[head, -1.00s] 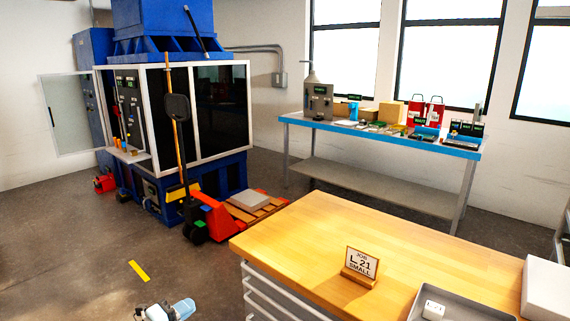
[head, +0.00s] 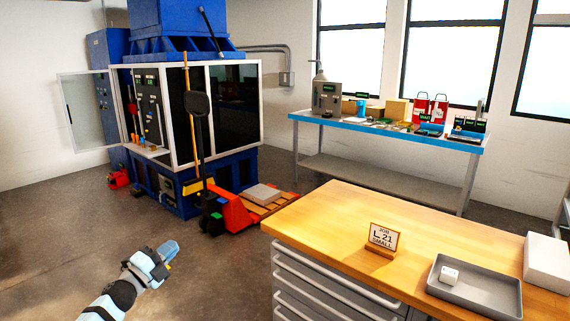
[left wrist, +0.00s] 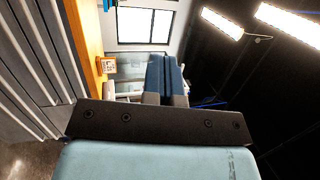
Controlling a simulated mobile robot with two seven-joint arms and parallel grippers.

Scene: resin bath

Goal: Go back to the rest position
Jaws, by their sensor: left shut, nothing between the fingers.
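My left gripper (head: 169,249) is in the lower left of the head view, in free air over the concrete floor. Its fingers are shut with nothing between them. The shut fingers also show in the left wrist view (left wrist: 165,75). It is apart from the wooden workbench (head: 330,215), to the left of its drawers. My right gripper shows in neither view.
A job sign (head: 383,238) and a grey tray (head: 480,293) holding a small white block (head: 449,275) are on the workbench. A red pallet jack (head: 235,212) stands before the blue machine (head: 170,187). A blue-edged bench (head: 390,134) is at the back. Floor around my left gripper is clear.

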